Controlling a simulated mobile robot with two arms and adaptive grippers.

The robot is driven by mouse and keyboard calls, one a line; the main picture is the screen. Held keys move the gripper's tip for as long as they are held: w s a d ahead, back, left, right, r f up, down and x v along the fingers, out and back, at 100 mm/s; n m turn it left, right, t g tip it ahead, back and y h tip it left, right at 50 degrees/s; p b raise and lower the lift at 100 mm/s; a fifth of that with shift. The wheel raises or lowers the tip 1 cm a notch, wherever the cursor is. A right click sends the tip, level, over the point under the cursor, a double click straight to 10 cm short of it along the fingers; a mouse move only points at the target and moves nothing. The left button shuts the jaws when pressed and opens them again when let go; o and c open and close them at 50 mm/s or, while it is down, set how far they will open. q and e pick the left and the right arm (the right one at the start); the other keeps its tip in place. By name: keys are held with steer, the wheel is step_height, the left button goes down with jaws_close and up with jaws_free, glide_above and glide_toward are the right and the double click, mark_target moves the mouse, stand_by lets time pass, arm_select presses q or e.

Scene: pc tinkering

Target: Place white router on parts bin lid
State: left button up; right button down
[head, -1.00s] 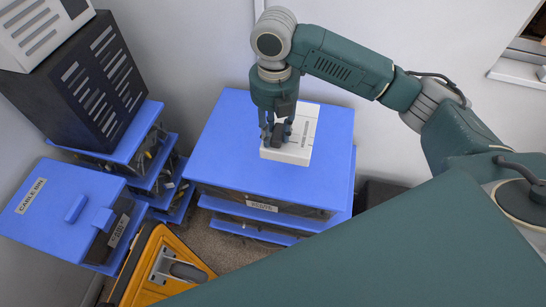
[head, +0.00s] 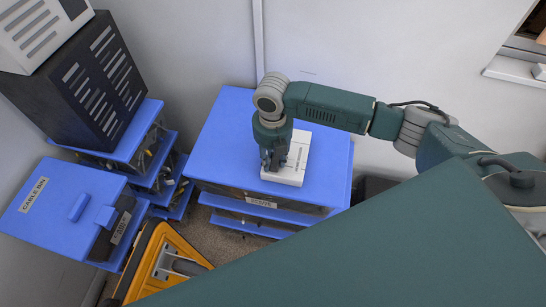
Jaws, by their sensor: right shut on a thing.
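The white router (head: 297,158), a flat box with dark vent slots, is over the blue parts bin lid (head: 222,140), near its front right part. It looks level and appears to rest on the lid, though any small gap below it is hard to see. My right gripper (head: 272,166) points down at the router's left side and is shut on it. The fingers and wrist hide part of the router. My left gripper is not in view.
A blue cable bin (head: 45,205) with a handled lid stands at left. Behind it, a black vented case (head: 85,85) sits on stacked blue bins. A yellow-orange case (head: 170,262) is on the floor in front. The lid's left part is clear.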

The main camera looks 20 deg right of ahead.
steer(key=c, duration=1.3)
jaws_free()
steer(key=shift+o, duration=0.2)
step_height(320, 180, up, 12)
steer(key=b, duration=0.2)
